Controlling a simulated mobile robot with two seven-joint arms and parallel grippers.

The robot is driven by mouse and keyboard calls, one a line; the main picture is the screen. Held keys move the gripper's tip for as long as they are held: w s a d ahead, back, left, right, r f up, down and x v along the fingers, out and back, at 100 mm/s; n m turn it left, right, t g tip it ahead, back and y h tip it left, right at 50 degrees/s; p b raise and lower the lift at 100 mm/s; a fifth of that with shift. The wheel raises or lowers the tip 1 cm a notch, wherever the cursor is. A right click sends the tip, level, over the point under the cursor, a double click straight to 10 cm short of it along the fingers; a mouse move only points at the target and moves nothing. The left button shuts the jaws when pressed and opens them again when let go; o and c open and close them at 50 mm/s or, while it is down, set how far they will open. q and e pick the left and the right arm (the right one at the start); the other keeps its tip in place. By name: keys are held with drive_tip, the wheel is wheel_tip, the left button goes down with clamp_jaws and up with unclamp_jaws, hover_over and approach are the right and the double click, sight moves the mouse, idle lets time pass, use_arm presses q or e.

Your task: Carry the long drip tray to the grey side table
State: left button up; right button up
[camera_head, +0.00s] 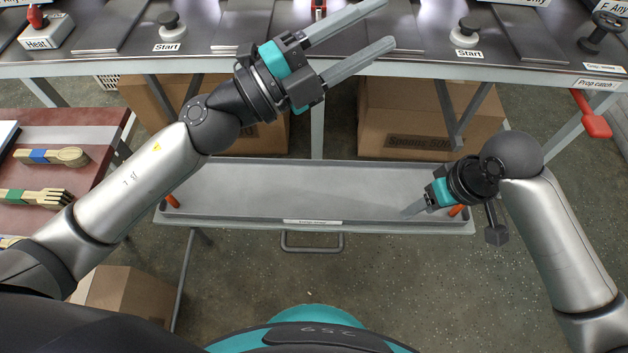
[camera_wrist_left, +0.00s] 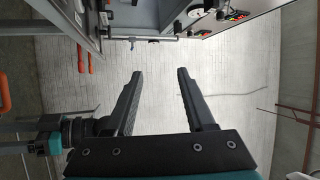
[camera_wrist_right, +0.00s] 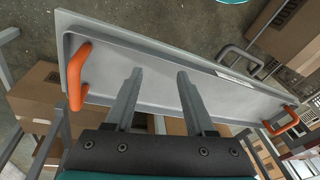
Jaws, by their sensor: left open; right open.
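The long drip tray (camera_head: 310,190) is a shallow grey tray with a label on its near rim and an orange handle at each end. It lies below the machine's front edge; it also fills much of the right wrist view (camera_wrist_right: 160,75). My right gripper (camera_head: 408,212) is open over the tray's right end, beside the right orange handle (camera_head: 457,210) and not closed around it. The left orange handle (camera_head: 172,201) is free. My left gripper (camera_head: 390,24) is open and empty, raised in front of the machine. I cannot pick out the grey side table for sure.
A reddish table (camera_head: 80,140) with wooden spoons and forks (camera_head: 55,157) stands at the left. Cardboard boxes (camera_head: 420,118) are under the machine bench (camera_head: 330,69). A red lever (camera_head: 595,118) hangs at the right. Speckled floor in front of the tray is partly clear.

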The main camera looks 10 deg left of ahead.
use_arm(q)
drive_tip(key=s+f+m+g+y, duration=0.3)
drive_tip(key=f+m+g+y, duration=0.1)
drive_tip(key=f+m+g, duration=0.5)
drive_tip(key=a+f+m+g+y, duration=0.1)
drive_tip(key=a+f+y, duration=0.4)
drive_tip(key=a+f, duration=0.2)
drive_tip(key=w+a+f+n+g+y, duration=0.1)
drive_tip(key=a+y, duration=1)
drive_tip(key=a, duration=1.5)
drive_tip(key=shift+w+a+n+y, duration=0.15)
drive_tip(key=shift+w+n+y, duration=0.15)
drive_tip(key=shift+w+n, duration=0.4)
use_arm(e)
drive_tip(key=w+d+r+m+g, duration=0.1)
drive_tip(key=w+d+r+m, duration=0.2)
drive_tip(key=w+d+r, duration=0.3)
drive_tip(key=d+r, duration=0.5)
drive_tip(key=d, duration=0.1)
drive_tip(key=shift+w+d+g, duration=0.3)
drive_tip(key=shift+w, duration=0.1)
use_arm(q)
drive_tip(key=shift+s+f, duration=0.1)
drive_tip(key=shift+f, duration=0.1)
